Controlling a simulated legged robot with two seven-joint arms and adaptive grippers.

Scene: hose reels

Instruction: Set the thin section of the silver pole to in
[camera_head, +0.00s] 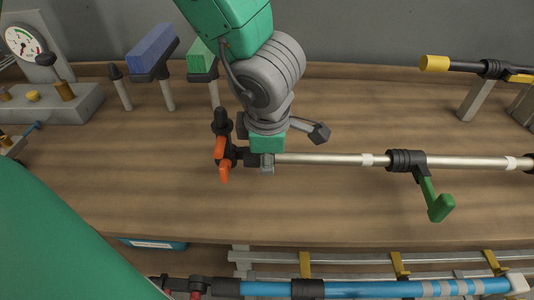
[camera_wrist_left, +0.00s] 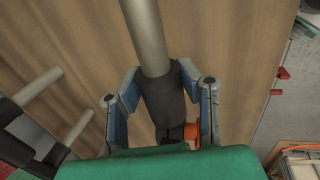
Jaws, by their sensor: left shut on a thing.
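The silver pole (camera_head: 325,159) lies horizontally above the wooden bench and runs off the right edge of the head view. A black collar with a green lever (camera_head: 438,206) sits along it, with pale rings on the pole either side. Its left end has a black part and an orange piece (camera_head: 221,155). My left gripper (camera_head: 267,163) is at this left end, mostly hidden under its wrist. In the left wrist view its blue-grey fingers (camera_wrist_left: 160,88) are shut around the pole's black sleeve (camera_wrist_left: 163,103). My right gripper is not in view.
A gauge box (camera_head: 62,103) stands at the back left, beside posts with a blue block (camera_head: 152,47) and a green block (camera_head: 201,58). A yellow-ended bar (camera_head: 434,63) is at the back right. A blue pole (camera_head: 265,288) lies along the front.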

